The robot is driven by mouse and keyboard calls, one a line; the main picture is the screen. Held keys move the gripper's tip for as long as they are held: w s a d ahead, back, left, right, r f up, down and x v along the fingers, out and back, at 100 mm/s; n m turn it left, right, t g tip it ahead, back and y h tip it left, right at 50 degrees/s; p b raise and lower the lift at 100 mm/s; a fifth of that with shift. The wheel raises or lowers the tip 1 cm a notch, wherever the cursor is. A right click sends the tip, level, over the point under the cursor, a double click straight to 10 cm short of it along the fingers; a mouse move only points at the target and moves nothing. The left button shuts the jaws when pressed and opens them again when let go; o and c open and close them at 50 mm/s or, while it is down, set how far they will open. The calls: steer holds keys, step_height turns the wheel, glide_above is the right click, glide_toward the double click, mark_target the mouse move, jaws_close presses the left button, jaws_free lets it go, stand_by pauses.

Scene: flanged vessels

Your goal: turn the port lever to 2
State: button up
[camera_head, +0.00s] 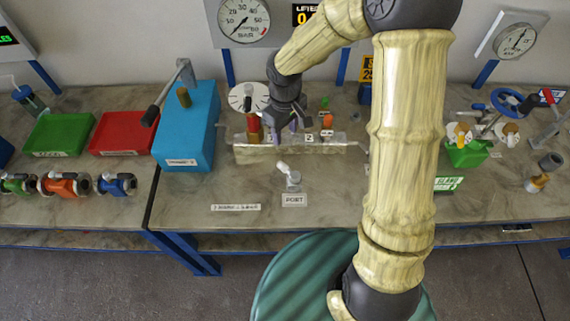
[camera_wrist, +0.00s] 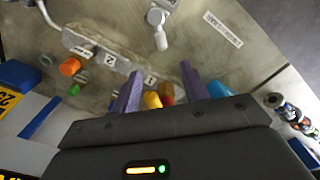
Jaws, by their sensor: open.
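The port lever (camera_head: 291,179) is a small pale grey lever on the bench in front of the clear manifold (camera_head: 295,149). Its handle points back and slightly left in the head view. It also shows at the top of the wrist view (camera_wrist: 158,28). A PORT plate (camera_head: 294,200) lies in front of it. The manifold carries the 2 label (camera_head: 309,136) and, in the wrist view, the 1 label (camera_wrist: 150,80). My gripper (camera_head: 285,130) is open and empty above the manifold's left part, behind the lever and apart from it. Its purple fingers show in the wrist view (camera_wrist: 160,82).
Red and yellow fittings (camera_head: 253,128) stand at the manifold's left part; an orange one (camera_head: 327,121) stands farther right. A blue box (camera_head: 186,130) with a grey lever is at left. A green box (camera_head: 466,153) is at right. Bench around the PORT plate is mostly clear.

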mark_target(285, 166)
step_height(285, 166, down, 17)
steer(key=shift+f+p, duration=0.1)
steer(key=shift+p, duration=1.15)
jaws_close()
